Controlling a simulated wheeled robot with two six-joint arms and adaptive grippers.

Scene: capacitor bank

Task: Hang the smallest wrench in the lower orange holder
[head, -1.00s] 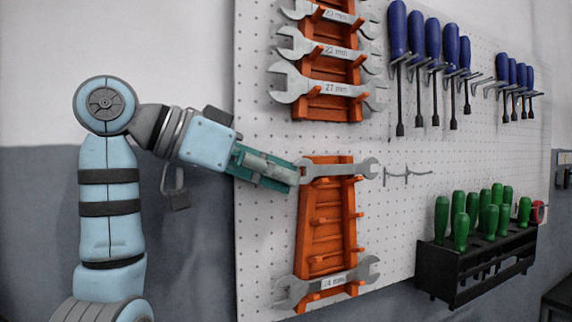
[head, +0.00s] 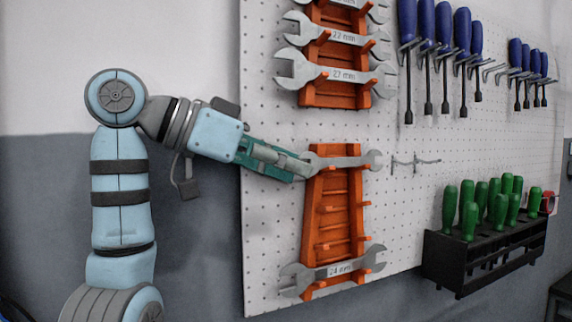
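The lower orange holder (head: 332,215) is fixed to the white pegboard. A small grey wrench (head: 345,161) lies level across its top pegs. My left gripper (head: 303,168) is at the wrench's left end and covers that end; its fingers look closed around it. The wrench's right open end shows beyond the holder's right edge. A larger wrench marked 24 mm (head: 333,270) rests on the holder's bottom pegs. The middle pegs are bare. My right gripper is not in view.
The upper orange holder (head: 350,92) carries several larger wrenches. Blue screwdrivers (head: 427,38) hang at the upper right. Two empty hooks (head: 415,162) stick out right of the lower holder. A black rack (head: 470,260) holds green-handled tools (head: 469,218) at the lower right.

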